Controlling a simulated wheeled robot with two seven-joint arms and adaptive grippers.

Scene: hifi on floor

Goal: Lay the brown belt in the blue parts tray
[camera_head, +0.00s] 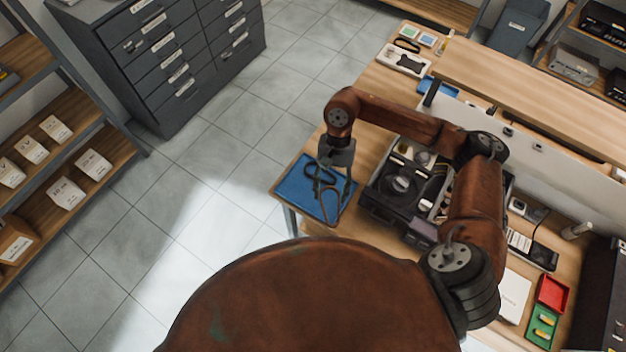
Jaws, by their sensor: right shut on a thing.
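My right gripper (333,187) points down over a flat blue surface (292,186) at the near left corner of the workbench. I cannot tell if this is a mat or a shallow tray. The gripper is shut on the brown belt (331,220), a thin reddish-brown loop that hangs or lies below the fingers. Whether the belt touches the blue surface is unclear. A dark belt loop (312,171) lies beside the fingers on the blue surface. A smaller blue tray (449,91) shows farther back on the bench, partly hidden. My left gripper is not in view.
An opened hi-fi unit (378,207) stands right of the blue surface, under my arm. A red tray (551,293) and a green tray (541,325) sit at the lower right. Open floor lies left of the bench.

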